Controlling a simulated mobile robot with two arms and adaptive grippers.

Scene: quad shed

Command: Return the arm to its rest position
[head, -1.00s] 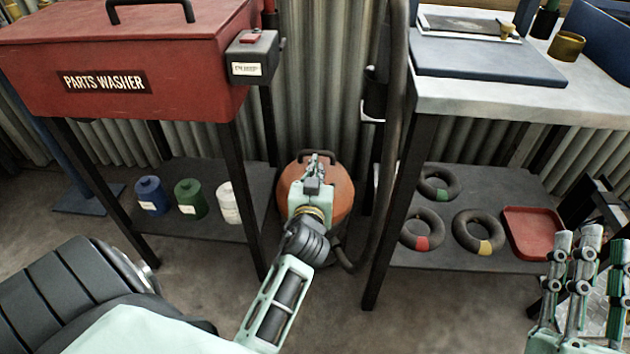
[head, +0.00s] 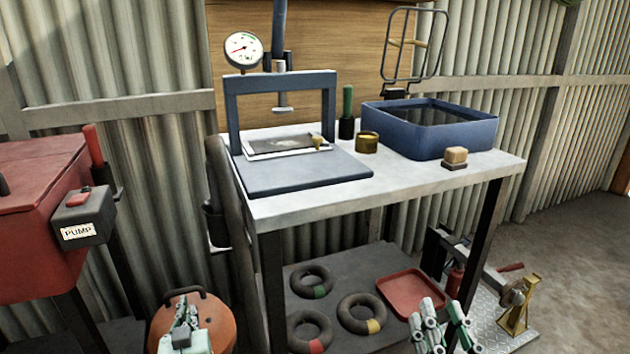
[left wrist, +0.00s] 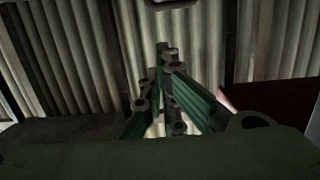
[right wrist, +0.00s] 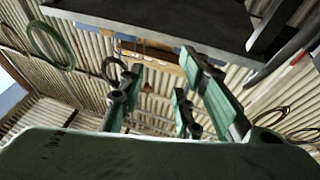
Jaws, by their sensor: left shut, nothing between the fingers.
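My left gripper (head: 186,312) is at the bottom left of the head view, in front of the orange round canister (head: 217,322). Its fingers are together with nothing between them; they also show in the left wrist view (left wrist: 163,80), pointing at corrugated wall. My right gripper (head: 443,316) is at the bottom of the head view, in front of the lower shelf's right side. In the right wrist view (right wrist: 160,85) its fingers are spread and empty, below a dark flat panel (right wrist: 170,15). Most of both arms is out of the head view.
The workbench (head: 400,190) carries a press (head: 281,90), a blue basin (head: 430,125) and a brass cup (head: 367,142). Its lower shelf holds black rings (head: 311,281) and a red tray (head: 413,293). The red parts washer (head: 35,215) stands left. Floor at right (head: 575,240) is open.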

